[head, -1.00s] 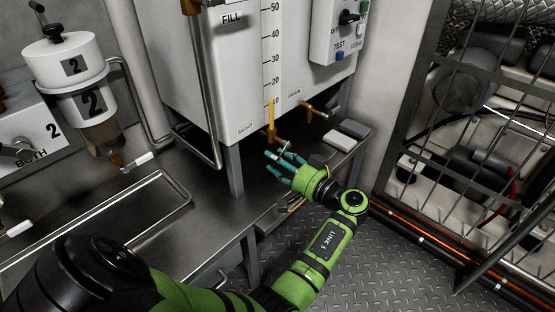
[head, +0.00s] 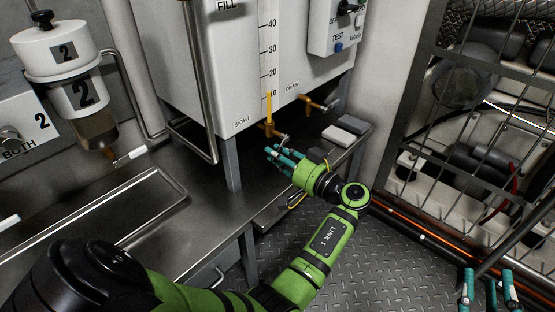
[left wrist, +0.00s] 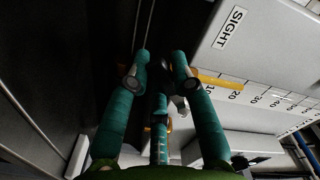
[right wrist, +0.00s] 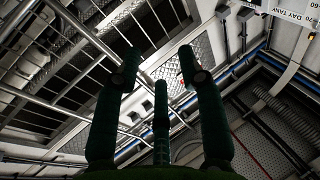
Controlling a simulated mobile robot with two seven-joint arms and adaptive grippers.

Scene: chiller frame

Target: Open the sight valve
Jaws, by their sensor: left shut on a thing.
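My right gripper (head: 489,276) is at the lower right, far from the valve. Its fingers are apart and empty in the right wrist view (right wrist: 161,80).
The brass drain valve (head: 312,102) is just right of the sight valve. The white tank (head: 215,80) stands on legs over a metal bench (head: 200,215). A metal cage (head: 450,110) stands at far right.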

